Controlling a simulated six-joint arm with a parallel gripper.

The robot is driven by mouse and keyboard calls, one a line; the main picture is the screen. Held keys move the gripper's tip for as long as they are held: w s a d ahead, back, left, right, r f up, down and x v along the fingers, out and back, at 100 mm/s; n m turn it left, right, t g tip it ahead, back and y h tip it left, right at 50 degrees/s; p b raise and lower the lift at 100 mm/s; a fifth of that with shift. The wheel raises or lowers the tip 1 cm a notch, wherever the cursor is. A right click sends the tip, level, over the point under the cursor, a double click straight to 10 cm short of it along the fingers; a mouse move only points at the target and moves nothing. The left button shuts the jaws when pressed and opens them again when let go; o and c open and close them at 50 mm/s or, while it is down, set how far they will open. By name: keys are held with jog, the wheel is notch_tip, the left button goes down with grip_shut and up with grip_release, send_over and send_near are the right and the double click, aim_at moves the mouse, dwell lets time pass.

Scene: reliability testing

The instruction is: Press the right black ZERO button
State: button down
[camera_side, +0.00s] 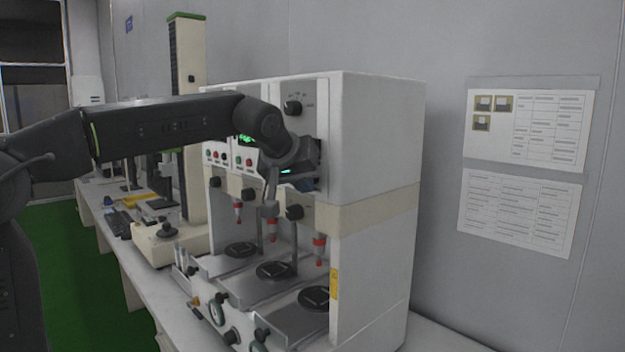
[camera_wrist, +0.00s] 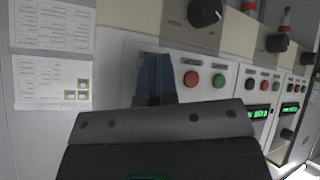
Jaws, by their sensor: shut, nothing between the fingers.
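The white tester (camera_side: 375,140) stands on the bench with panels of buttons and displays. My gripper (camera_side: 308,184) is at its rightmost panel in the side view, and my arm hides most of that panel. The wrist view is upside down, so this panel (camera_wrist: 204,101) is on the left there. My gripper's shut, empty bluish fingers (camera_wrist: 156,76) are in front of it, beside a red button (camera_wrist: 193,79) and a green button (camera_wrist: 219,80). No black button shows on this panel; the fingers cover the spot beside the red one. Contact cannot be told.
A black knob (camera_wrist: 204,13) sits near the panel, and another knob (camera_side: 292,107) is above my wrist in the side view. Red-tipped plungers (camera_side: 319,251) hang over round black plates (camera_side: 316,297). Neighbouring panels carry green displays (camera_wrist: 258,112). Papers (camera_side: 525,130) hang on the wall.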

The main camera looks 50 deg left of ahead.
dwell(0.3)
jog(key=shift+s, duration=0.8)
jog(key=s, duration=0.5)
dwell(0.8)
jog(key=s+d+f+m+g+h, duration=0.1)
jog(key=s+d+f+m, duration=0.1)
jog(key=s+f, duration=0.7)
jog(key=s+d+f+m+g+h, duration=0.2)
jog(key=s+f+m, duration=0.3)
jog(key=s+f, duration=0.4)
jog(key=shift+s+d+m, duration=0.3)
jog(key=shift+s+d, duration=0.4)
jog(key=shift+d, duration=0.1)
